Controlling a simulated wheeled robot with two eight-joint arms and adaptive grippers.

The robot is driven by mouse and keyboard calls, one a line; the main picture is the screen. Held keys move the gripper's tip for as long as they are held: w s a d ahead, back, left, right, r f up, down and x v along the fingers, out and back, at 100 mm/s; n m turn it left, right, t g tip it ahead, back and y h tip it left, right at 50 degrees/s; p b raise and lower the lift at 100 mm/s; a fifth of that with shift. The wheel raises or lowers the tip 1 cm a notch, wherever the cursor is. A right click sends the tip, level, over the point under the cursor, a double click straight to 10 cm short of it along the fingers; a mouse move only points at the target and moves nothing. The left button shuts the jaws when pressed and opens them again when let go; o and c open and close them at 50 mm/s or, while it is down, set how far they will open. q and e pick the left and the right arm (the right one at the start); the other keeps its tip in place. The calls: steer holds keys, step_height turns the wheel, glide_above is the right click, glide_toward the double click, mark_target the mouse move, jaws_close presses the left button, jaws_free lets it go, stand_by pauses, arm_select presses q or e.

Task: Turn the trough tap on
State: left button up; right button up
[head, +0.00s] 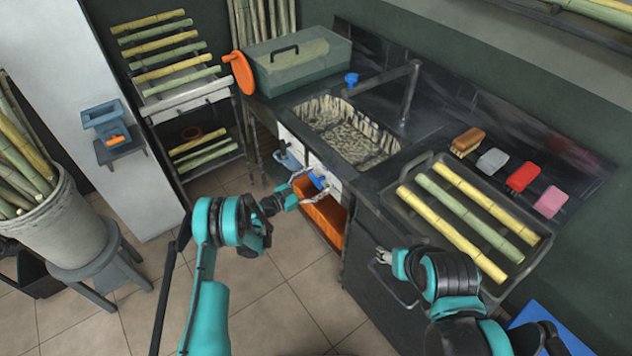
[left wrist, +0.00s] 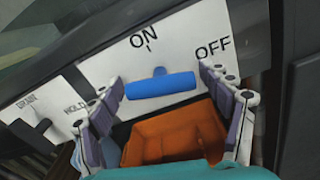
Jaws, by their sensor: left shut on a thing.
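The trough tap's blue handle (left wrist: 160,85) is on a white panel (left wrist: 115,65) marked ON and OFF. It lies nearly crosswise in the left wrist view, with its short stub pointing towards the tick under ON. My left gripper (left wrist: 161,88) is shut on the handle, one finger at each end. In the head view the blue handle (head: 318,182) shows small at my left gripper (head: 307,186), below the trough (head: 333,107). My right gripper (head: 383,256) is beside the tray's left edge; its finger opening is too small to tell.
An orange bin (head: 320,215) is just below the handle. A second panel with a HOLD mark (left wrist: 45,120) is to the left. A black tray (head: 520,262) with yellow and green canes lies on the counter at right.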

arm_select(q)
steer(key=m, duration=0.4)
steer(key=shift+m, duration=0.3)
steer(key=m, duration=0.4)
steer(key=shift+d+m, duration=0.1)
steer(key=shift+m, duration=0.2)
steer(key=o, duration=1.2)
steer(key=shift+c, duration=0.2)
steer(key=v, duration=0.7)
steer(key=shift+s+a, duration=0.2)
steer(key=shift+f, duration=0.1)
